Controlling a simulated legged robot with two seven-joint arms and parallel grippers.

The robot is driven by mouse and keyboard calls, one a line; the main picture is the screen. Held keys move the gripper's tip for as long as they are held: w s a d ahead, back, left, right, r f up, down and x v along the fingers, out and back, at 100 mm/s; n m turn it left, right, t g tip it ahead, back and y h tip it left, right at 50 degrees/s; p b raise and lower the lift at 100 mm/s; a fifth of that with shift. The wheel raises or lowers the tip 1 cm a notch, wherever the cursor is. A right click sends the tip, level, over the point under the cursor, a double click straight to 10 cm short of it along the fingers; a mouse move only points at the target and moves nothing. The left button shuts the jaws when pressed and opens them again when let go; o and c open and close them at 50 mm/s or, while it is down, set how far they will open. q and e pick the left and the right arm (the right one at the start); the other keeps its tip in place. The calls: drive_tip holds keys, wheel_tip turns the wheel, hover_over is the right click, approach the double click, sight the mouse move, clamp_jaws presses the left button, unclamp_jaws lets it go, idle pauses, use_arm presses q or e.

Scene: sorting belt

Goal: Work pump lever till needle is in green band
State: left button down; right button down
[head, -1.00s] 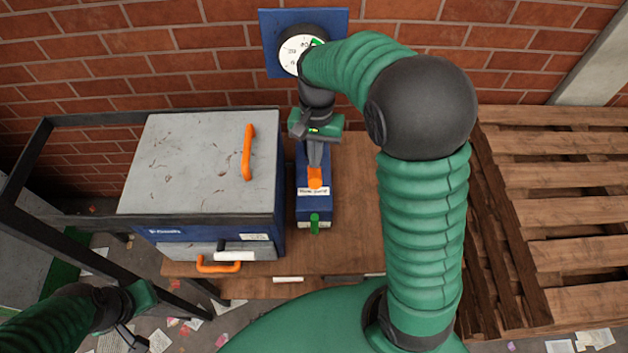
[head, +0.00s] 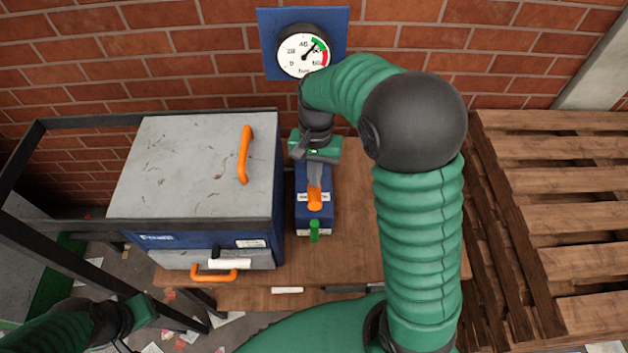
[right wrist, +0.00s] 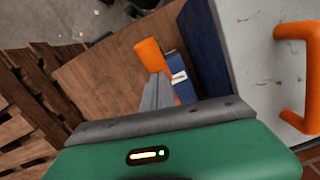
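The blue hand pump (head: 301,214) stands on the wooden bench with its orange lever grip (head: 314,198) pointing up; the grip also shows in the right wrist view (right wrist: 150,56). My right gripper (head: 315,180) is over the pump, its grey fingers together at the orange grip and apparently shut on it; the fingers hide part of the lever. The round gauge (head: 294,62) on the blue wall plate is in clear view. Its needle points up and right, at the green band as far as I can tell. My left gripper (head: 135,325) is low at the left, fingers mostly hidden.
A grey-topped blue box (head: 190,165) with orange handles stands close left of the pump. A green knob (head: 314,232) is on the pump's front. Wooden pallets (head: 560,180) are at the right. The bench (head: 350,230) right of the pump is bare.

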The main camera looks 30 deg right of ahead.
drive_tip(key=shift+f, duration=0.2)
drive_tip(key=shift+w+d+r+p, duration=0.2)
drive_tip(key=shift+r+p, duration=0.05)
drive_tip(key=shift+p, duration=0.2)
drive_tip(key=shift+w+d+r+p, duration=0.55)
drive_tip(key=shift+w+d+p, duration=0.15)
drive_tip(key=shift+p, duration=0.3)
drive_tip(key=shift+w+d+f, duration=0.15)
drive_tip(key=shift+w+f, duration=0.05)
drive_tip(key=shift+f, duration=0.1)
drive_tip(key=shift+d, duration=0.1)
drive_tip(key=shift+w+r, duration=0.1)
drive_tip(key=shift+r, duration=0.3)
wheel_tip(320, 180, up, 16)
drive_tip(key=w+d+b, duration=0.1)
drive_tip(key=shift+b, duration=0.3)
